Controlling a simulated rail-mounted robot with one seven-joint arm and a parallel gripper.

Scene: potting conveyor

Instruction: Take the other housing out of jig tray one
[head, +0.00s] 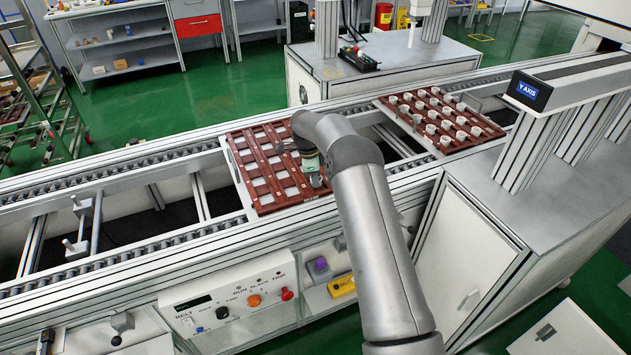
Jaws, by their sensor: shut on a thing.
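A red-brown jig tray (240,171) lies on the conveyor in the middle of the head view, with a grid of square, mostly empty-looking pockets. I cannot read a number on it. My gripper (313,176) points down over the right part of this tray, low and close to its surface. It is shut on a small pale housing (316,181), only partly seen under the gripper. I cannot tell whether the housing is still in its pocket or just above it. My arm hides the tray's right edge.
A second red-brown tray (447,151) with several white cup-shaped housings (432,129) lies farther right on the conveyor. A grey cabinet with a "Y AXIS" beam (530,91) stands at right. A control panel (238,305) is below the front rail (120,267).

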